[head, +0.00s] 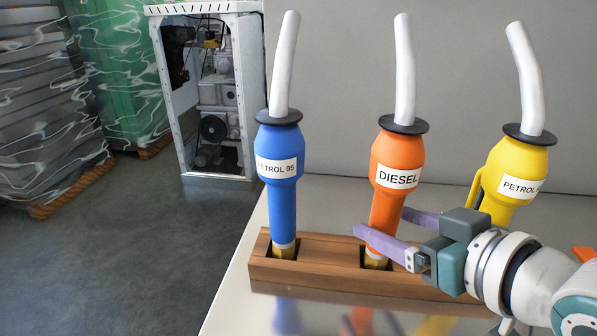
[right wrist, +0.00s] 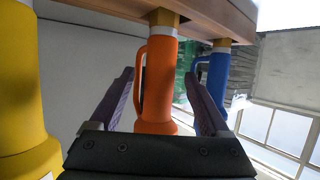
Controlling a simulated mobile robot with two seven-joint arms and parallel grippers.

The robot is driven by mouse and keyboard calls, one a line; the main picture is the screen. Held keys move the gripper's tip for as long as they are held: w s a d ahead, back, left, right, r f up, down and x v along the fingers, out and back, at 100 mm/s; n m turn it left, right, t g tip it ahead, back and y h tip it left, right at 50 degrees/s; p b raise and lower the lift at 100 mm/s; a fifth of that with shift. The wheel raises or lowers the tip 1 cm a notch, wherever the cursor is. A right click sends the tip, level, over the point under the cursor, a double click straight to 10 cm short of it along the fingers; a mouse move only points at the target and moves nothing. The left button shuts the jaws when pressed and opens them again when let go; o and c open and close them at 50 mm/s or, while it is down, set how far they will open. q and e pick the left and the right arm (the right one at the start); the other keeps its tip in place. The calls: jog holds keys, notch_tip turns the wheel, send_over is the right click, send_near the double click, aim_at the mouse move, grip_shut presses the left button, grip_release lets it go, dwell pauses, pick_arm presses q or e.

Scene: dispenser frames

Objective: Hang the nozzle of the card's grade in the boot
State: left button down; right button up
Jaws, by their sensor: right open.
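Three nozzles with white spouts stand in a wooden rack (head: 330,268): blue PETROL 95 (head: 281,205), orange DIESEL (head: 395,150) and yellow PETROL (head: 515,165), its number partly out of sight. My right gripper (head: 384,222) is open, its purple fingers on either side of the orange nozzle's lower body, just above the rack. In the right wrist view, which is upside down, the orange nozzle (right wrist: 157,85) shows between the fingers, with gaps on both sides. The blue nozzle (right wrist: 217,75) and yellow nozzle (right wrist: 20,90) flank it. No card or boot shows. My left gripper is not in view.
The rack stands on a shiny light table (head: 235,305). An open metal cabinet with machinery (head: 215,95) and green and grey wrapped stacks (head: 120,70) stand beyond it on the left. Grey floor between them and the table is clear.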

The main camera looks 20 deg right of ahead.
jog(key=x, duration=0.2)
jog(key=shift+w+f, duration=0.15)
jog(key=shift+w, duration=0.05)
grip_shut()
dwell(0.5)
dwell(0.7)
